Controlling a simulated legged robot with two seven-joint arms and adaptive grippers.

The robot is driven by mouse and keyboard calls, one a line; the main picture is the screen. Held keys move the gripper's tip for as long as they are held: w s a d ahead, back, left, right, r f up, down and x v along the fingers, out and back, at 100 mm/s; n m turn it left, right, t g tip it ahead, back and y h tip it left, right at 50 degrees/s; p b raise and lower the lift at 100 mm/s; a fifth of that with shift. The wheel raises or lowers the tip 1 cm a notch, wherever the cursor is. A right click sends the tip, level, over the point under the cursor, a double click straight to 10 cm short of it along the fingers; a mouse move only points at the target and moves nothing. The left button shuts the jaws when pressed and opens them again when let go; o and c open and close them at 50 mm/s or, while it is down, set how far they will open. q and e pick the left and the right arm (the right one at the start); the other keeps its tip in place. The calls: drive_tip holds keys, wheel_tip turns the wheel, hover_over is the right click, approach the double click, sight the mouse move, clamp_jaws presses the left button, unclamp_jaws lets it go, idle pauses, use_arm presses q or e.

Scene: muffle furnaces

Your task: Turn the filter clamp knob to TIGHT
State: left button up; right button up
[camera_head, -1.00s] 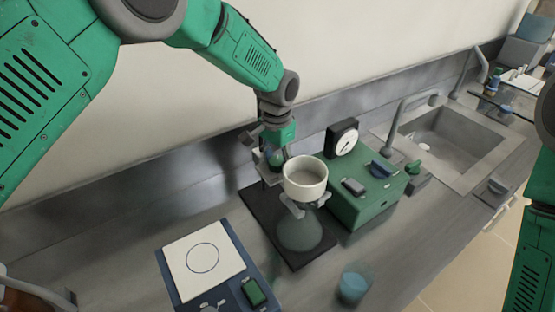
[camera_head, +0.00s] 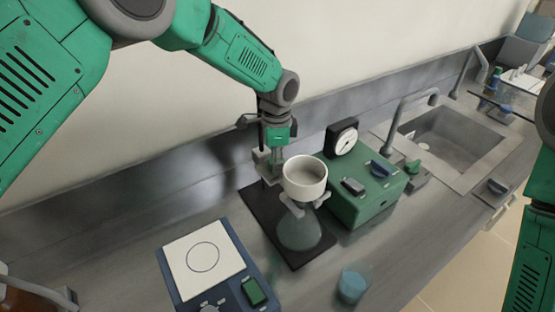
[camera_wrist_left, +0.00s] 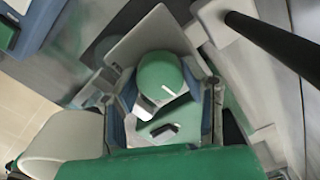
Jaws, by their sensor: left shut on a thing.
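The filter clamp knob (camera_wrist_left: 163,72) is round and green with a short white line on its face, seen in the left wrist view. My left gripper (camera_wrist_left: 162,100) has its fingers on either side of it and is shut on it. In the head view my left gripper (camera_head: 270,160) points down just behind and left of the white filter funnel (camera_head: 306,178), and the knob is hidden. The funnel stands upright above a greenish glass flask (camera_head: 299,233). I cannot read any TIGHT marking. My right gripper is out of view.
The dark stand base (camera_head: 250,203) lies under the flask. A green pump box (camera_head: 365,207) with a black gauge (camera_head: 342,138) stands close right. A blue hotplate (camera_head: 235,240) is front left, a beaker of blue liquid (camera_head: 352,286) front right, and a sink (camera_head: 455,135) further right.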

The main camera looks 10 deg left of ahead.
use_arm(q)
drive_tip(key=shift+w+r, duration=0.3)
drive_tip(key=o, duration=1.1)
drive_tip(key=shift+o, duration=0.2)
drive_tip(key=shift+s+f, duration=0.1)
drive_tip(key=shift+m, duration=0.3)
wheel_tip(320, 180, up, 12)
drive_tip(key=shift+f, duration=0.1)
